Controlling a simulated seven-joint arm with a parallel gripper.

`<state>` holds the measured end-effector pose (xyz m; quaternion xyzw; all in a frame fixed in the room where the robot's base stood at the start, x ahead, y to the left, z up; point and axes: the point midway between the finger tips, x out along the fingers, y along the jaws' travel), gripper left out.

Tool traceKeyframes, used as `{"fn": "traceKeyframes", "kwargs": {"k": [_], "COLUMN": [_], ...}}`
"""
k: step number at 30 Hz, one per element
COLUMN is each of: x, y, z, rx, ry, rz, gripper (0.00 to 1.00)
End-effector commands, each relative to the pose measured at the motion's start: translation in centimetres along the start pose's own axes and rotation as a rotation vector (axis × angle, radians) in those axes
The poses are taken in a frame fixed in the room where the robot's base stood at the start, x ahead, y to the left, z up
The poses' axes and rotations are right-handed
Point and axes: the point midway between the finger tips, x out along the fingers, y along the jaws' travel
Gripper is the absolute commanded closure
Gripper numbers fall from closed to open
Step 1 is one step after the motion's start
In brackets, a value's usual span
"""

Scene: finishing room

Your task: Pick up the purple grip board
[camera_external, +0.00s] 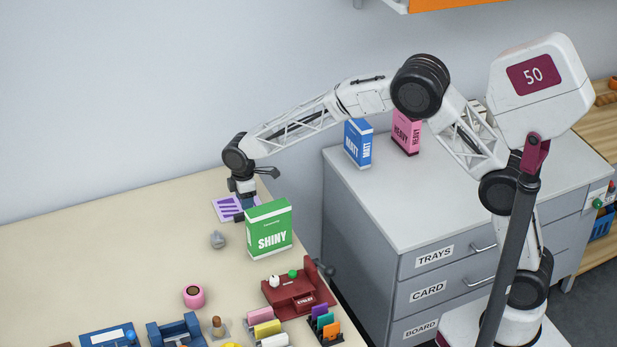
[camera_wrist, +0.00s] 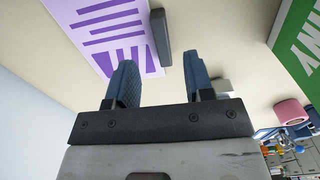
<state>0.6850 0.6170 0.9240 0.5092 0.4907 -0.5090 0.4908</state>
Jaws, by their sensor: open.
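The purple grip board (camera_external: 228,208) lies on the pale table, a lilac sheet with darker purple stripes. It also shows at the top of the wrist view (camera_wrist: 85,12). A dark grey bar (camera_wrist: 160,37) stands at its edge in the wrist view; I cannot tell if it is fixed to the board. My gripper (camera_external: 245,203) is low over the board's right side in the external view. In the wrist view my gripper (camera_wrist: 157,65) has its two blue fingers apart, with nothing held. The bar lies ahead of the gap between them. The left finger overlaps the board in view.
A green SHINY box (camera_external: 269,229) stands close to the right of my gripper. A small grey object (camera_external: 217,240) and a pink pot (camera_external: 194,296) are nearer the front. A dark red holder (camera_external: 298,289) and several small items crowd the front edge. The table's left is clear.

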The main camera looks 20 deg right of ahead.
Motion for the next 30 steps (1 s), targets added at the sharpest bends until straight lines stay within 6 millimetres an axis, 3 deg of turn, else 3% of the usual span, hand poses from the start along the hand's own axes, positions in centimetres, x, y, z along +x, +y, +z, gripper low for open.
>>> {"fn": "traceKeyframes", "kwargs": {"k": [15,30], "x": [4.6,5.2], "y": [-0.2,-0.2], "z": [0.1,0.1], "rx": [0.0,0.0], "ry": [-0.001,0.0], "rz": [-0.001,0.0], "gripper": [0.52,0.52]}}
